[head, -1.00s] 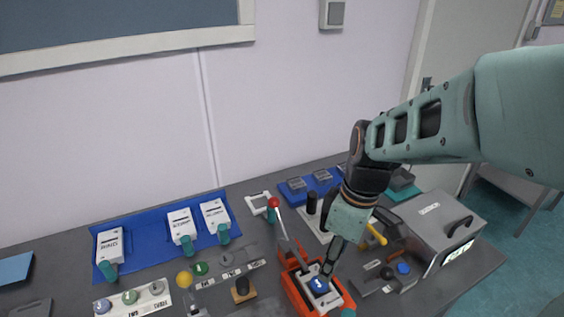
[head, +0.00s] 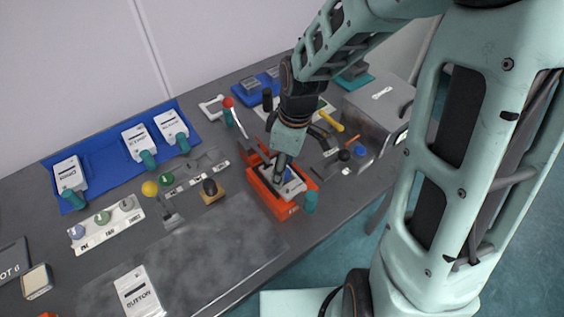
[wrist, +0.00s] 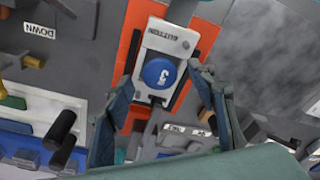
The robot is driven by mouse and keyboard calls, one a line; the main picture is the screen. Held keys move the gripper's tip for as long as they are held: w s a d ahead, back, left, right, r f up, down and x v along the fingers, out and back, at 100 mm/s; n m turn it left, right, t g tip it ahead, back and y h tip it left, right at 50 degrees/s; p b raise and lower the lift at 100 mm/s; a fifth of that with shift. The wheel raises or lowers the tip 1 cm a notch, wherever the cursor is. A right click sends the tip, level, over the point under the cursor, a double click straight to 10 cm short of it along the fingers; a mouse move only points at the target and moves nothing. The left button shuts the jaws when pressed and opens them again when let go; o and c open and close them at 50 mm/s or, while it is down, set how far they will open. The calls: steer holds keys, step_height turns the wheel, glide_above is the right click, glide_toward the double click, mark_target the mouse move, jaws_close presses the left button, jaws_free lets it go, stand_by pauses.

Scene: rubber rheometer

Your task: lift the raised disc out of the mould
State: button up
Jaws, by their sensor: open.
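A round blue disc (wrist: 158,73) with a white mark sits raised in the grey-white mould (wrist: 165,38), labelled BUTTON. The mould lies in an orange frame (wrist: 128,42); the frame also shows in the head view (head: 275,202). My gripper (wrist: 160,76) is open. In the wrist view its fingers stand to the left and right of the disc, with gaps on both sides. In the head view my gripper (head: 279,178) points down over the mould and partly hides the disc (head: 289,176). I cannot tell the exact height of the fingertips.
A red-knobbed lever (head: 228,103) rises behind the orange frame. A grey box (head: 378,105) stands to the right.

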steer(key=shift+c, duration=0.6)
steer(key=c, duration=0.9)
steer(key=shift+o, duration=0.2)
